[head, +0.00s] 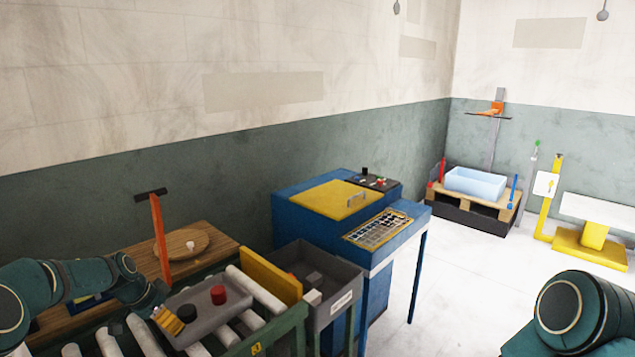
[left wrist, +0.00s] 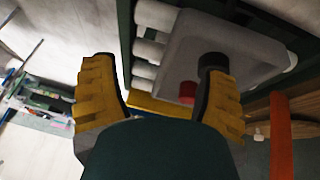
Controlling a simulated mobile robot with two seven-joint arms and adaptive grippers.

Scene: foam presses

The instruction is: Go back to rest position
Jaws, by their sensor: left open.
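My left gripper (head: 172,318) is at the lower left of the head view, beside a grey tray (head: 196,298) on a roller conveyor. In the left wrist view its two yellow-padded fingers (left wrist: 158,85) are spread apart with nothing between them. The tray (left wrist: 178,45) holds a red cylinder (head: 218,294) and a dark cylinder (head: 187,313). Part of the dark cylinder (left wrist: 212,60) is hidden behind a finger in the left wrist view. My right arm shows at the lower right of the head view, but its gripper is out of view.
The conveyor rollers (head: 262,295) run beside a grey bin (head: 335,292) and a blue machine (head: 300,222) with a yellow lid. A wooden table (head: 222,247) with an orange post (head: 160,240) stands behind my left arm. Open floor (head: 455,285) lies right of the machine.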

